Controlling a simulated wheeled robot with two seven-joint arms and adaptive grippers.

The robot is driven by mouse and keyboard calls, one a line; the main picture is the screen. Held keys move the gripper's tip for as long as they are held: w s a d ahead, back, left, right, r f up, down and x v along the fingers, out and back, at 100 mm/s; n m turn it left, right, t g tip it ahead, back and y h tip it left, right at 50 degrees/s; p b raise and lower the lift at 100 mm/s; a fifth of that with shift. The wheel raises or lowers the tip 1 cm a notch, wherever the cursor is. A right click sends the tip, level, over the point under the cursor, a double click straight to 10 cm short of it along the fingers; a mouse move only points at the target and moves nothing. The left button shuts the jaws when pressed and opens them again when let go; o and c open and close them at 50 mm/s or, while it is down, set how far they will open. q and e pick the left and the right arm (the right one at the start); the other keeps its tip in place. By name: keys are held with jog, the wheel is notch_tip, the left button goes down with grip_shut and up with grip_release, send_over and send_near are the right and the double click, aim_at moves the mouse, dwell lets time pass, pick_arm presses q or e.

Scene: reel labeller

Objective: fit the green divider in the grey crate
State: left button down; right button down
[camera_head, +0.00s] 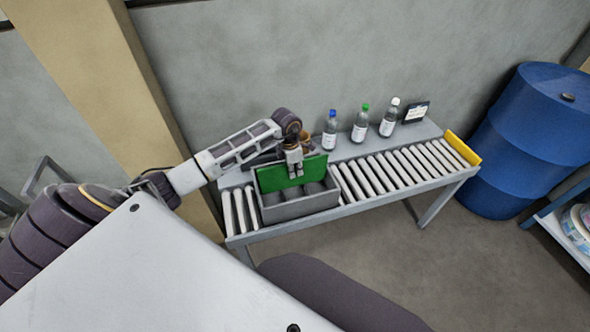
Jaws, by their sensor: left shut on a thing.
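The grey crate (299,208) sits on the left part of the roller conveyor. The gripper hides a little of the divider. My right gripper is not in view.
The conveyor's rollers (395,170) are bare right of the crate, up to a yellow end stop (462,148). Several bottles (359,127) and a small sign (415,112) stand on the back ledge. A blue drum (535,135) stands at the right.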

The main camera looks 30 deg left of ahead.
aim_at(296, 185)
pick_arm(q)
jog(key=shift+f+b, duration=1.75)
jog(key=shift+f, duration=0.75)
jog(key=c, duration=1.4)
grip_release()
jog(key=shift+c, duration=0.2)
jog(key=r, duration=0.7)
jog(key=s+r, duration=0.1)
jog(key=r, duration=0.2)
jog(key=shift+a+r, duration=0.35)
jog(key=shift+a, duration=0.05)
jog(key=shift+r, duration=0.6)
